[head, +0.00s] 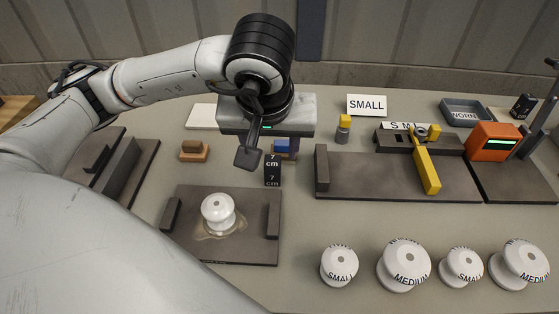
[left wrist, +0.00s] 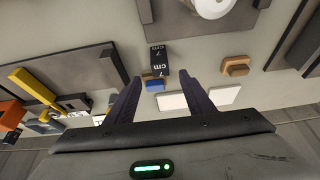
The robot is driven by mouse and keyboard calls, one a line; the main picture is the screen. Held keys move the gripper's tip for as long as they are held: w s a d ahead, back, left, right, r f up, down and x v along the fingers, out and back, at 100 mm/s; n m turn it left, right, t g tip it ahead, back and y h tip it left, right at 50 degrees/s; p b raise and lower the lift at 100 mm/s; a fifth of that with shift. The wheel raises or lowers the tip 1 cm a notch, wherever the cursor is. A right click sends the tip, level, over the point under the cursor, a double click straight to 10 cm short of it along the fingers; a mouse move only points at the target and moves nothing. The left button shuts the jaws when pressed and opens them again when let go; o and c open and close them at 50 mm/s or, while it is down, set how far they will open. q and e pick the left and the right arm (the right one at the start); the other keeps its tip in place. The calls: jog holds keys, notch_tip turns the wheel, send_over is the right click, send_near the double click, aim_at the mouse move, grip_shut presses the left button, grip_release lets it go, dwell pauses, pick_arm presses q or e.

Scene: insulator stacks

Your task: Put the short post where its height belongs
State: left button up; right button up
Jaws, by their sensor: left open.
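A white unlabelled post (head: 217,212) stands on a dark plate (head: 250,249) at the left front, with a pale brownish patch around its foot. Its edge shows at the top of the left wrist view (left wrist: 212,5). Several other white posts stand in a row at front right, including two marked SMALL (head: 339,265) and two marked MEDIUM (head: 403,265). A black block marked 7 cm (head: 272,171) stands behind the plate. My left gripper (head: 270,153) is open and empty above and behind that block. In the left wrist view the block (left wrist: 158,58) shows beyond the fingertips.
A blue block (left wrist: 154,85) and a brown block on a wooden base (head: 194,151) stand behind the plate. A SMALL card (head: 367,105), a dark fixture with a yellow lever (head: 427,171), an orange device (head: 492,142) and a WORN tray (head: 466,112) occupy the right.

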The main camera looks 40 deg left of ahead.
aim_at(272, 163)
pick_arm(q)
jog(key=x, duration=0.8)
jog(key=shift+s+f+p, duration=0.15)
jog(key=shift+f+p, duration=0.2)
jog(key=shift+f, duration=0.15)
grip_shut()
